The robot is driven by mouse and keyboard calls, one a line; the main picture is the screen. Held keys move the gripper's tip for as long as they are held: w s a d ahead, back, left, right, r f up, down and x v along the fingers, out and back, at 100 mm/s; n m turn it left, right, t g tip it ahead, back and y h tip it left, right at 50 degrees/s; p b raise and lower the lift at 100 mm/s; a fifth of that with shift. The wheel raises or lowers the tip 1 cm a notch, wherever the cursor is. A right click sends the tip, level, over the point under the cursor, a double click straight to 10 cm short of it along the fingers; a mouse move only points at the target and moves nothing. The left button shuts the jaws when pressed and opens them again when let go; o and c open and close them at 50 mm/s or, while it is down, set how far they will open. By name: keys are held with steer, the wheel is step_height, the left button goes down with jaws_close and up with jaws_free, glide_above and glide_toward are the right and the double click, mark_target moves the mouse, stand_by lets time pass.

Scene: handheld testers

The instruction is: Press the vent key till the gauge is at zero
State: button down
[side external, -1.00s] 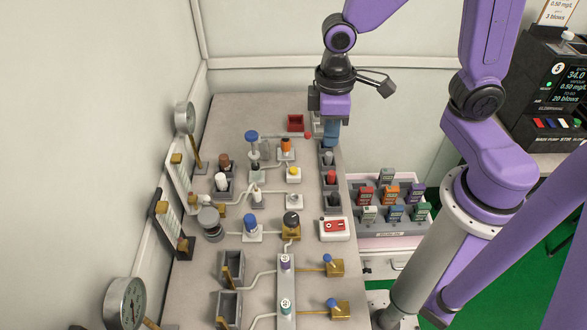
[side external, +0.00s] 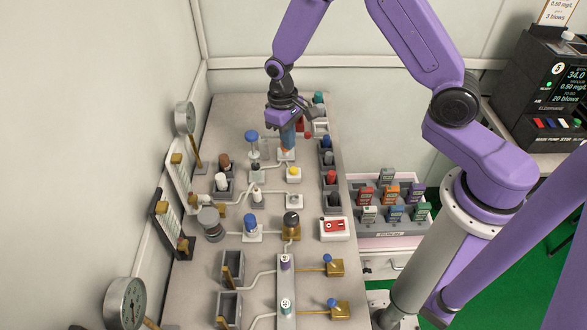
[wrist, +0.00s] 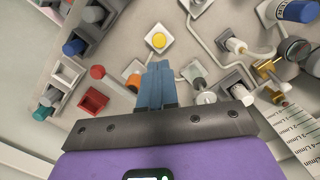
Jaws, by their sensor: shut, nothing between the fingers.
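My gripper (side external: 287,146) is shut and empty, its blue fingers pointing down at the bench. In the wrist view the fingers (wrist: 158,68) lie beside an orange-topped part (wrist: 133,82), which they largely hide in the side view; I cannot tell whether they touch it. A yellow round button on a white square base (side external: 294,173) is just nearer the camera than the fingertips. It also shows ahead of them in the wrist view (wrist: 159,40). No label marks the vent key. Two round dial gauges stand at the left, one far (side external: 185,117) and one near (side external: 125,303); their readings are too small to tell.
A blue-capped post (side external: 251,136) stands left of the fingers. Grey holders (side external: 330,175) line the right edge. A red-topped box (side external: 334,227) and several valves stand nearer the camera. A tray of coloured testers (side external: 390,234) is beyond the right edge.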

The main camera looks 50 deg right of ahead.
mark_target(292, 169)
steer(key=shift+f, duration=0.1)
stand_by(0.3)
steer(key=shift+s+f, duration=0.15)
steer(key=shift+f, duration=1.55)
steer(key=shift+s+f, duration=0.15)
steer(key=shift+f, duration=1.55)
steer(key=shift+f, duration=0.1)
